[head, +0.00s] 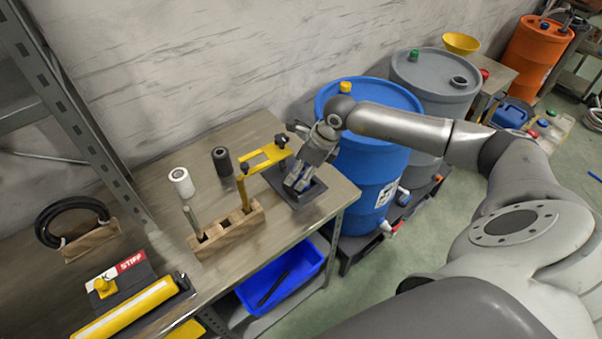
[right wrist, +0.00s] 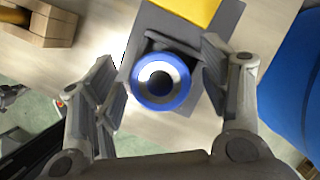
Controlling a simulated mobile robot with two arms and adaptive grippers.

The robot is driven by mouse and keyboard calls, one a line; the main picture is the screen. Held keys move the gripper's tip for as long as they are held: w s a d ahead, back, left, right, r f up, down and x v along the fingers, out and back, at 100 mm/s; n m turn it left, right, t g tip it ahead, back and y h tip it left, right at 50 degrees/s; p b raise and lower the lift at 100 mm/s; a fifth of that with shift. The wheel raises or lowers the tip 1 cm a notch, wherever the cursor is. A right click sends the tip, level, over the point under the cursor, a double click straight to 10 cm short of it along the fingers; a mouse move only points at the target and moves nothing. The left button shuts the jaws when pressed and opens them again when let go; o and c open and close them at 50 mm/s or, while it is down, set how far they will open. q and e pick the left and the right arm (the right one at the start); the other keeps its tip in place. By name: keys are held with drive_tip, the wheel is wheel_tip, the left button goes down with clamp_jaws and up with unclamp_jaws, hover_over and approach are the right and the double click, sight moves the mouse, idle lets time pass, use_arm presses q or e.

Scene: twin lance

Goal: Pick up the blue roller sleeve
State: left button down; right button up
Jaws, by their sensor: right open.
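The blue roller sleeve (right wrist: 158,84) shows end-on in the right wrist view, a blue ring with a pale inside and a dark centre. It is over a dark grey base plate (right wrist: 226,28). My right gripper (right wrist: 160,95) is open, with one finger on each side of the sleeve and gaps between them. In the head view my right gripper (head: 300,184) points down over the dark plate (head: 281,192) at the bench's right end, and its fingers largely hide the sleeve. My left gripper is not in view.
A yellow bracket (head: 265,158) stands close left of my right gripper. A wooden block (head: 229,231) with upright tools, a white roller (head: 181,181) and a black roller (head: 221,160) are further left. A blue drum (head: 375,150) stands beyond the bench's right end.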

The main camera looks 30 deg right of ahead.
drive_tip(key=shift+w+a+f, duration=0.1)
drive_tip(key=shift+f, duration=0.15)
drive_tip(key=c, duration=1.2)
drive_tip(key=shift+r, duration=0.1)
drive_tip(key=shift+r, duration=0.1)
